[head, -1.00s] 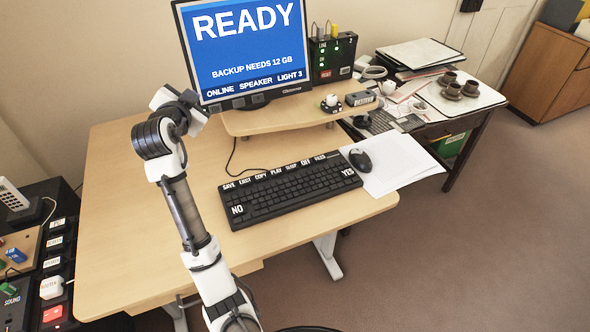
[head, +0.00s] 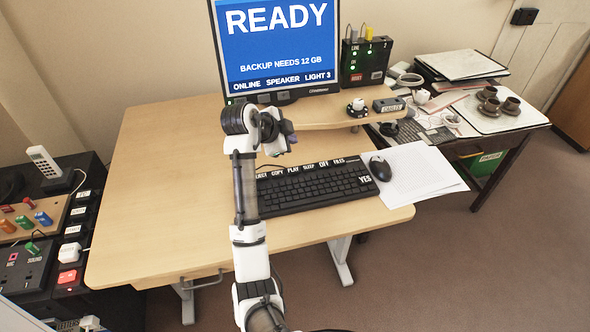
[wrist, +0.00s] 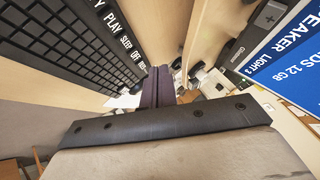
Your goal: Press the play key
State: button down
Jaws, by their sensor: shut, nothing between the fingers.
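The black keyboard (head: 318,190) lies on the desk, with a row of white-labelled keys along its far edge. The play key (head: 293,169) is in that row between COPY and SLEEP. The PLAY label also shows in the wrist view (wrist: 111,22) at upper left. My gripper (head: 290,130) is shut and empty, above the desk just beyond the keyboard's far edge, apart from the keys. Its dark fingers (wrist: 158,87) lie together in the wrist view, to the right of the key row. My arm hides the keyboard's left end in the head view.
The monitor (head: 278,50) reads READY and stands behind the keyboard. A raised wooden shelf (head: 335,114) runs behind my gripper. A mouse (head: 380,168) and white paper (head: 420,172) lie right of the keyboard. The desk's left part (head: 160,190) is clear.

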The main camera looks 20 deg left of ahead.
aim_at(291, 172)
jog(key=shift+f, duration=0.15)
notch_tip(291, 172, down, 8)
jog(key=b, duration=0.6)
jog(key=shift+f, duration=0.25)
dwell(1.6)
jog(key=shift+f, duration=0.45)
jog(key=shift+f+b, duration=0.5)
jog(key=shift+b, duration=0.05)
dwell(0.4)
jog(key=shift+r, duration=0.15)
jog(key=shift+r+p, duration=0.6)
jog(key=shift+r, duration=0.2)
